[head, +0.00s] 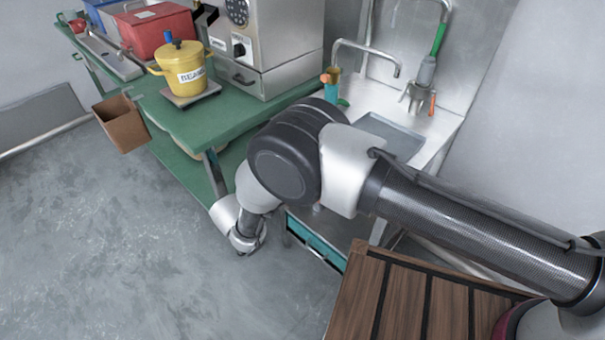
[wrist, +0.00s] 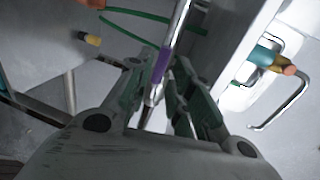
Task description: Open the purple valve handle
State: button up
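The purple valve handle (wrist: 162,65) shows in the wrist view as a purple band on a slim metal rod. My gripper (wrist: 165,75) has its two dark green-grey fingers drawn in close on either side of it, and it appears shut on the handle. Exact finger contact is hard to make out. In the head view my gripper and the handle are hidden behind and below my arm, beside the sink unit (head: 447,128).
A green table (head: 190,122) holds a yellow pot (head: 183,62), a red box (head: 155,30) and a metal machine (head: 290,40). A brown bin (head: 121,124) hangs at its side. A faucet (head: 372,50) stands over the sink. A slatted wooden surface (head: 400,305) is close in front. Floor at left is clear.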

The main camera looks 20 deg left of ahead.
jog(key=v, duration=0.9)
jog(key=s+d+f+m+g+h, duration=0.2)
jog(key=d+f+m+g, duration=0.15)
jog(key=d+m, duration=0.65)
jog(key=w+d+r+m+g+y, duration=0.15)
jog(key=d+r+m+g, duration=0.25)
jog(key=d+r+m, duration=0.4)
jog(key=w+d+r+m+g, duration=0.3)
jog(key=d+r+m+g, duration=0.1)
jog(key=d+r+m, duration=0.45)
jog(key=w+d+r+m+g+y, duration=0.1)
jog(key=w+d+r+m+g, duration=0.1)
jog(key=d+r+m+g, duration=0.4)
jog(key=s+d+r+m+t+y, duration=0.2)
jog(key=s+d+r+m, duration=0.2)
jog(key=d+r, duration=0.3)
jog(key=s+d+r+m+t+y, duration=0.1)
jog(key=s+d+r+m+t, duration=0.2)
jog(key=d, duration=1.1)
jog(key=s+d+r+m+t+y, duration=0.2)
jog(key=s+d+r+m, duration=0.2)
jog(key=d+r+m, duration=0.6)
jog(key=shift+s+d+r+y, duration=0.3)
jog(key=shift+d+y, duration=0.05)
jog(key=shift+d, duration=0.1)
